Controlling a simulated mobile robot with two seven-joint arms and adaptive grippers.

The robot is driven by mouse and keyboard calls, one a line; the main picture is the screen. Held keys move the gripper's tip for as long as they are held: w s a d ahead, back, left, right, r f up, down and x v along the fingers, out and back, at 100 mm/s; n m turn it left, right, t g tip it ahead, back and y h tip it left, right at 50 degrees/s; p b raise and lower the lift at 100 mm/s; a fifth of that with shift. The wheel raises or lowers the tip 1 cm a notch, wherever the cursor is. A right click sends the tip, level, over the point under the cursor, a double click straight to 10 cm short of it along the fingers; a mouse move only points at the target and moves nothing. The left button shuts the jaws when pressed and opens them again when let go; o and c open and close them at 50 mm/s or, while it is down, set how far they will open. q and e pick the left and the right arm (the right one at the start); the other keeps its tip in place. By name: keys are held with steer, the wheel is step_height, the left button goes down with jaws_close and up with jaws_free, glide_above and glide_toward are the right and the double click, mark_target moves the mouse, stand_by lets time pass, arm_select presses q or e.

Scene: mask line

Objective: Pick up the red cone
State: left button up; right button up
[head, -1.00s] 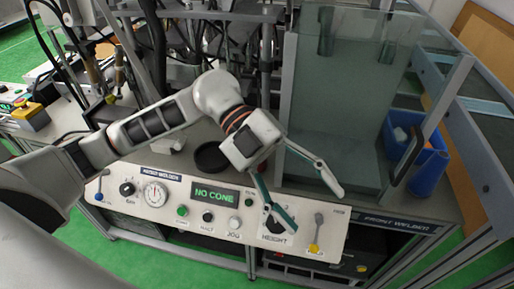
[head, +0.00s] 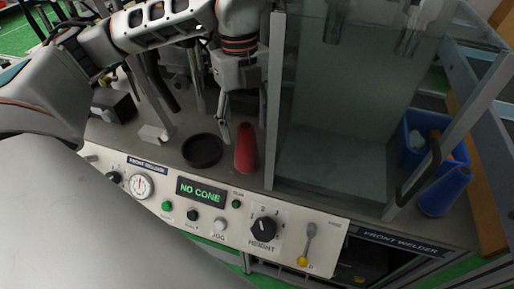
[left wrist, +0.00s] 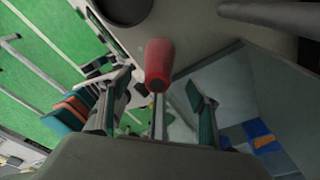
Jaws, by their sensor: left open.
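The red cone (head: 246,148) stands upright on the grey bench, just right of a round black dish (head: 202,150) and left of the glass enclosure. My left gripper (head: 243,118) is open and points down, just behind and above the cone, with one finger passing to the left of it. In the left wrist view the cone (left wrist: 158,66) shows beyond the two spread fingers, roughly centred between them, with nothing gripped. I cannot tell whether a finger touches it. My right gripper is not in view.
The control panel (head: 140,212) with a "NO CONE" display (head: 201,192) runs along the bench front. The glass enclosure's metal post (head: 272,100) stands close right of the cone. A blue bin (head: 408,155) and a blue cone (head: 445,190) are at the right.

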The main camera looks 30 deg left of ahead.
mark_target(247, 147)
arm_select(q)
steer(key=shift+s+f, duration=0.3)
steer(key=shift+f, duration=0.6)
step_height(247, 147, down, 5)
steer(key=shift+d+r, duration=0.1)
steer(key=c, duration=1.4)
